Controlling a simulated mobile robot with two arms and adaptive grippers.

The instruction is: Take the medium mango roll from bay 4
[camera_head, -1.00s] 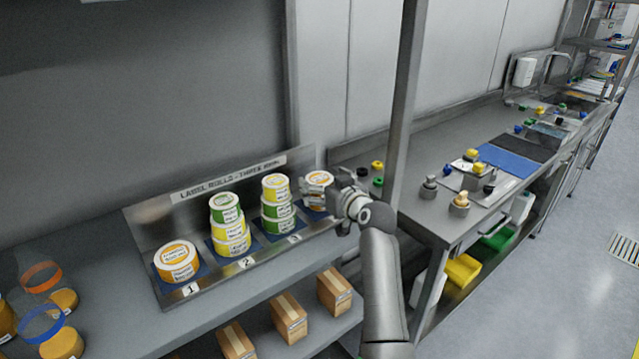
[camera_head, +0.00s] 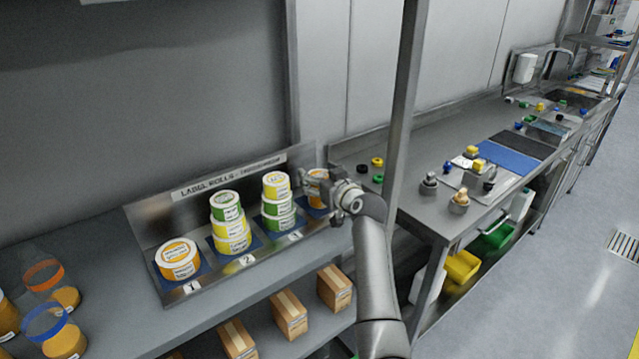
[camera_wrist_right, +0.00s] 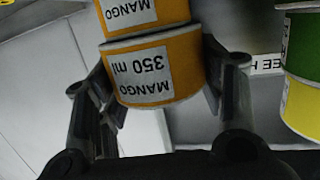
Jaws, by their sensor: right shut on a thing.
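Orange mango rolls (camera_head: 316,201) stand in the rightmost bay of the label-roll rack (camera_head: 215,274), past bay 3. My right gripper (camera_head: 322,180) is at them from the right and hides much of them. In the right wrist view, the picture is upside down and two orange rolls show in a stack. The roll labelled "MANGO 350 ml" (camera_wrist_right: 156,72) sits between the fingers of my right gripper (camera_wrist_right: 165,88), which are shut on it. The other mango roll (camera_wrist_right: 140,14) touches it and is partly cut off. My left gripper is not in view.
Bay 3 beside it holds a green and yellow stack (camera_head: 277,205); bay 2 holds another (camera_head: 230,225). Bay 1 holds an orange roll (camera_head: 178,262). A metal post (camera_head: 402,120) stands close right of my arm. Cardboard boxes (camera_head: 290,315) sit on the shelf below.

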